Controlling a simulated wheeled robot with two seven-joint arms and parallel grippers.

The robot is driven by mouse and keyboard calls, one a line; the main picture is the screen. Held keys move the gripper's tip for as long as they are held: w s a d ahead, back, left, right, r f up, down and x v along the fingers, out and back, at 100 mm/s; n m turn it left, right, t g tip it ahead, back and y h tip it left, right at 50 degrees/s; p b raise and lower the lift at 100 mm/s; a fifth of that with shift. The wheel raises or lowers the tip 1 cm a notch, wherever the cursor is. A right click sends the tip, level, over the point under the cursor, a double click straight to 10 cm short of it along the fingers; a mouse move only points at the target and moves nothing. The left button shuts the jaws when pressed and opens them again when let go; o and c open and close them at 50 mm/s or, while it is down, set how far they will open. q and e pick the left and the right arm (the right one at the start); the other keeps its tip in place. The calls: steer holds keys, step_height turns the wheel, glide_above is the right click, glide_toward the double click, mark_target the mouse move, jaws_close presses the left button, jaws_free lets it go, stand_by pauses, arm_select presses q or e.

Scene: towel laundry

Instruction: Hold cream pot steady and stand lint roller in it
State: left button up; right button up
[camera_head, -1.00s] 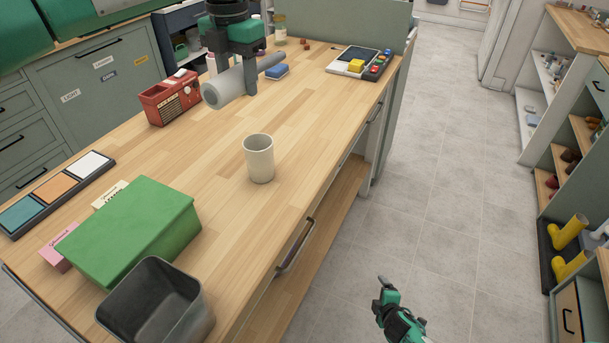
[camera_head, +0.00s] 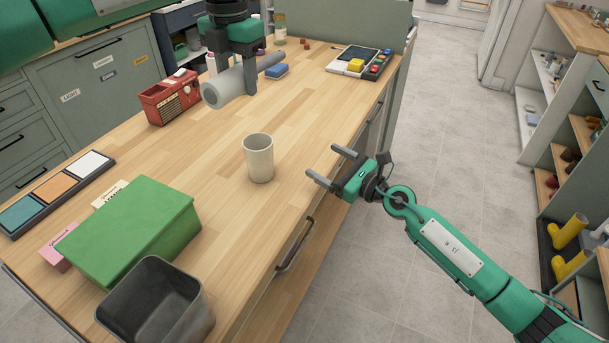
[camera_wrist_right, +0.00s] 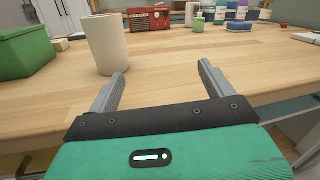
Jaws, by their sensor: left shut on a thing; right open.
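The cream pot (camera_head: 259,160) stands upright and empty-looking on the wooden table, near its right edge; it also shows in the right wrist view (camera_wrist_right: 106,46). A gap separates the fingertips from the pot. In the right wrist view the open fingers (camera_wrist_right: 165,78) reach toward it.
A red radio (camera_head: 170,97) stands behind the pot to the left. A green box (camera_head: 130,230) and a dark bin (camera_head: 155,305) are at the front left. A tray with a tablet (camera_head: 360,62) is at the far right. Bare wood (camera_head: 205,160) surrounds the pot.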

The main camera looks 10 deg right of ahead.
mark_target(260, 160)
steer(key=s+a+g, duration=0.1)
steer(key=a, duration=0.1)
steer(key=s+a+g+y, duration=0.1)
steer(key=a, duration=0.1)
steer(key=s+a+n+g+y, duration=0.1)
steer(key=a, duration=0.2)
steer(key=shift+s+r, duration=0.25)
steer(key=shift+s, duration=0.05)
steer(key=x, duration=1.1)
steer(key=shift+w+a, duration=0.15)
steer(key=shift+a, duration=0.15)
